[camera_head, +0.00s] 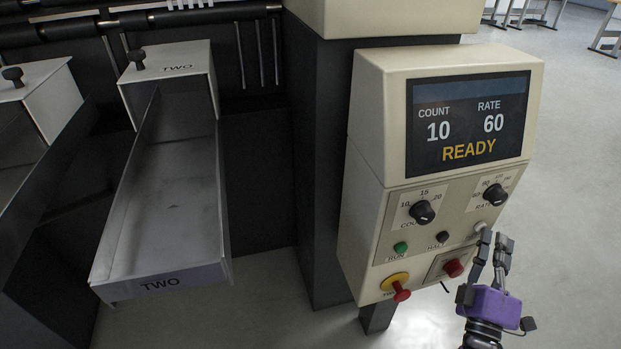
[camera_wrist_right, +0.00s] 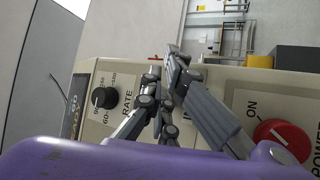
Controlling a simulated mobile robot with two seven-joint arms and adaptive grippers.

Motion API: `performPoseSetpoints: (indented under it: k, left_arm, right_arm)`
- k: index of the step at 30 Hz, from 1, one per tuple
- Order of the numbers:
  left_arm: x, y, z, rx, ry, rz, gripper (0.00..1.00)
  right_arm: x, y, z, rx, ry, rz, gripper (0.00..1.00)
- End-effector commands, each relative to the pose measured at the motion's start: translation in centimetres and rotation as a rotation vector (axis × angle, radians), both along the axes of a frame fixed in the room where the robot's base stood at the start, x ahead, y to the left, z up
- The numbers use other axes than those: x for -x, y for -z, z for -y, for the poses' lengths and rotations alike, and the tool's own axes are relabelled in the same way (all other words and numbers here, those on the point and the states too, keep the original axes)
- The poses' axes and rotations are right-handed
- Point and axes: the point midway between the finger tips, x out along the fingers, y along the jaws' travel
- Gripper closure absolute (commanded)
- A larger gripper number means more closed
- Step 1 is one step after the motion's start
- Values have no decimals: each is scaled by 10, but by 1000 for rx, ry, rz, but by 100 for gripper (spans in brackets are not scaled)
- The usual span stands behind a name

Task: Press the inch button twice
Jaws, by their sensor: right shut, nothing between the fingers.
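The control panel (camera_head: 365,215) stands at the right in the head view, its screen (camera_head: 467,122) reading COUNT 10, RATE 60, READY. A small pale button (camera_head: 480,227), seemingly the inch button, sits right of the black halt button (camera_head: 442,237), below the rate knob. Its label is hidden behind my fingers. My right gripper (camera_head: 493,238) is shut and empty, its fingertips at the panel's right side close to that button. Contact cannot be told. In the wrist view the shut fingers (camera_wrist_right: 172,65) cover the button. My left gripper is not in view.
Around the button are the green run button (camera_head: 400,248), the count knob (camera_head: 422,212), the rate knob (camera_head: 495,195), the red power knob (camera_head: 453,268) and a red stop button on yellow (camera_head: 400,291). A metal chute marked TWO (camera_head: 165,200) lies left.

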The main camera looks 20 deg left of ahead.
Motion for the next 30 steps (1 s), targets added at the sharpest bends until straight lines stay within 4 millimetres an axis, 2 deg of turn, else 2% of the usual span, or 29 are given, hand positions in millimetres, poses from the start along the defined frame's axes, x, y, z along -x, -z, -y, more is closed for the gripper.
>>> performPoseSetpoints:
  k: [6, 17, 30]
  left_arm:
    - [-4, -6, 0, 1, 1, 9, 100]
    - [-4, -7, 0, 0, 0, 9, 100]
    - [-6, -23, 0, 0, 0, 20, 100]
  right_arm:
    - [9, -1, 7, 2, 1, 0, 100]
    - [11, 0, 9, 1, 0, 0, 100]
    - [43, -2, 34, 1, 1, 1, 100]
